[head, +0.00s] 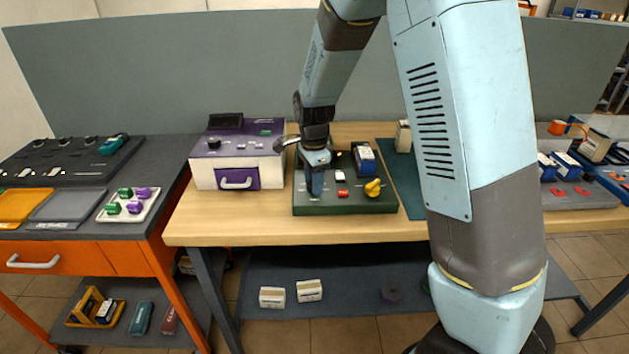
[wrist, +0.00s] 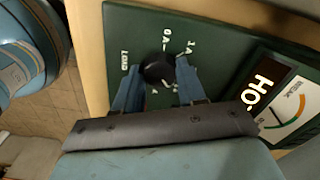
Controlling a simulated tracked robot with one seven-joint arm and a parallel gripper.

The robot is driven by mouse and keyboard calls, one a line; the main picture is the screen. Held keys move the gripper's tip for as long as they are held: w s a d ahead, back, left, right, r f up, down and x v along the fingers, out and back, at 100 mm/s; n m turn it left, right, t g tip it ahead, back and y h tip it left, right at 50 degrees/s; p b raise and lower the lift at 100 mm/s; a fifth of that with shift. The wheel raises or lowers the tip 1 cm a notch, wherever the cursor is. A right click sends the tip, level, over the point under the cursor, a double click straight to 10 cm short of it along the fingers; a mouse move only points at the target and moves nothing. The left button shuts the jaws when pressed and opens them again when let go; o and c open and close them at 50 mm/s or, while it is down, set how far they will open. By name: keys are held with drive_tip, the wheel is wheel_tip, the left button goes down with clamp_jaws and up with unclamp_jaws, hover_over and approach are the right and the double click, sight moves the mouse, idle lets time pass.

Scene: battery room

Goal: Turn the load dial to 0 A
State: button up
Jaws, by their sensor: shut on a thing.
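The load dial (wrist: 157,69) is a dark round knob on a dark green panel in the wrist view. White marks beside it read LOAD, 0A and 1A; I cannot tell which mark the knob points at. My gripper (wrist: 158,75) has its two blue fingers on either side of the dial and is shut on it. In the head view my gripper (head: 315,182) reaches down onto the left part of the green test panel (head: 345,207), and the dial is hidden there.
The panel also bears a yellow knob (head: 373,188), a red button (head: 342,193) and a blue block (head: 364,158). A meter (wrist: 288,108) lies right of the dial in the wrist view. A purple and white box (head: 238,155) stands left of the panel. The bench front is clear.

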drive_tip(key=n, duration=1.3)
drive_tip(key=shift+w+n, duration=0.1)
drive_tip(key=shift+n, duration=0.2)
drive_tip(key=n, duration=1.3)
drive_tip(key=shift+n, duration=0.3)
drive_tip(key=o, duration=1.1)
drive_tip(key=shift+c, duration=0.2)
wheel_tip(320, 180, up, 14)
drive_tip(key=shift+f, duration=0.15)
